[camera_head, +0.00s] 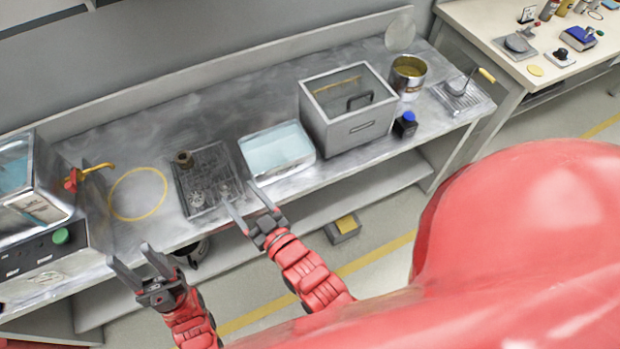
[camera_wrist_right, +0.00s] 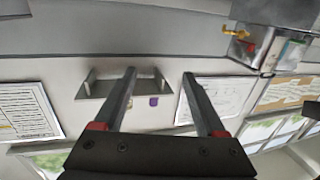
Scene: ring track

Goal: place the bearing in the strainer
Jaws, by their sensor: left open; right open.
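A dark tray (camera_head: 183,205) on the metal bench holds a brown cylindrical part (camera_head: 184,159) at its back left and small greyish ring-like parts (camera_head: 197,198); I cannot tell which is the bearing. A mesh-like piece with a yellow handle (camera_head: 486,75), possibly the strainer, lies on a small metal rack at the bench's far right. My right gripper (camera_head: 239,193) is open and empty near the tray's front right corner; its open fingers also show in the right wrist view (camera_wrist_right: 158,73). My left gripper (camera_head: 128,253) is open and empty at the bench's front edge, left of the tray.
A shallow pan of pale blue liquid (camera_head: 245,145) is right of the tray. A yellow ring (camera_head: 113,197) and tapped tank (camera_head: 62,190) are at left.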

